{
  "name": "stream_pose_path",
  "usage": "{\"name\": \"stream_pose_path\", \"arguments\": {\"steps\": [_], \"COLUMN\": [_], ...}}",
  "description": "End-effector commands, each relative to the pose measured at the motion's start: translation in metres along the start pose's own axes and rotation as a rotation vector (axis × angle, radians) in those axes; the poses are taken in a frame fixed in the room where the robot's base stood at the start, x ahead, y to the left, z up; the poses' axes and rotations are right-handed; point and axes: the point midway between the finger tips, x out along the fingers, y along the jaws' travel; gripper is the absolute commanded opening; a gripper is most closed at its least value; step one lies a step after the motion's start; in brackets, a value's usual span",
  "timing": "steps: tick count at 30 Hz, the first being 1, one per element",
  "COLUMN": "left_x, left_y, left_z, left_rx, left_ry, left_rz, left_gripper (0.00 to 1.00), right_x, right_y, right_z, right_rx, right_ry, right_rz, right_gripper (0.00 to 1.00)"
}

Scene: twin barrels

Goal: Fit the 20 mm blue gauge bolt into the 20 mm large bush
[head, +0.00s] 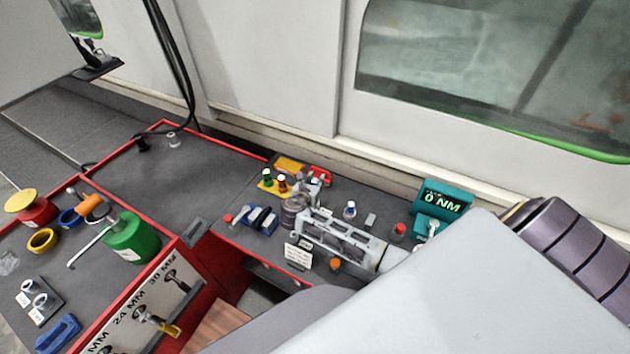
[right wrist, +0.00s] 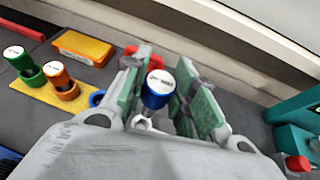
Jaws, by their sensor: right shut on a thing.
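In the right wrist view the blue gauge bolt (right wrist: 155,98), with a white printed cap, sits upright between the green-padded fingers of my right gripper (right wrist: 160,82). The gripper is shut on it. In the head view the right gripper (head: 314,186) is small, near the back of the bench. A pale ring-like part (right wrist: 143,123) shows below the bolt; I cannot tell whether it is the large bush. Two labelled grey bushes (head: 35,298) stand on a dark pad at the far left of the head view; their sizes are unreadable.
A yellow rack (right wrist: 30,93) holds green and orange gauges, with a blue ring (right wrist: 97,98) at its right end. A teal torque display (head: 441,199) and a red-capped bottle (head: 398,231) stand to the right. The grey bench top (head: 200,170) at back left is mostly free.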

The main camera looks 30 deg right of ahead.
Motion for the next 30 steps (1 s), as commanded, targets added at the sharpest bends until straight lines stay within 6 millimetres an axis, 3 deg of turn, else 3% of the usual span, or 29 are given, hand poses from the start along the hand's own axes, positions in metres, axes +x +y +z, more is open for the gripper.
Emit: {"name": "stream_pose_path", "arguments": {"steps": [18,30], "left_x": [0.018,0.02], "left_y": [0.0,0.0], "left_z": [0.002,0.002], "left_rx": [0.0,0.0], "left_ry": [0.0,0.0], "left_rz": [0.0,0.0], "left_gripper": [0.6,0.6], "right_x": [0.014,0.016], "right_y": [0.0,0.0], "right_z": [-0.034,-0.039], "right_rx": [0.0,0.0], "right_ry": [0.0,-0.001], "right_rz": [0.0,0.0], "right_gripper": [0.0,0.0]}}
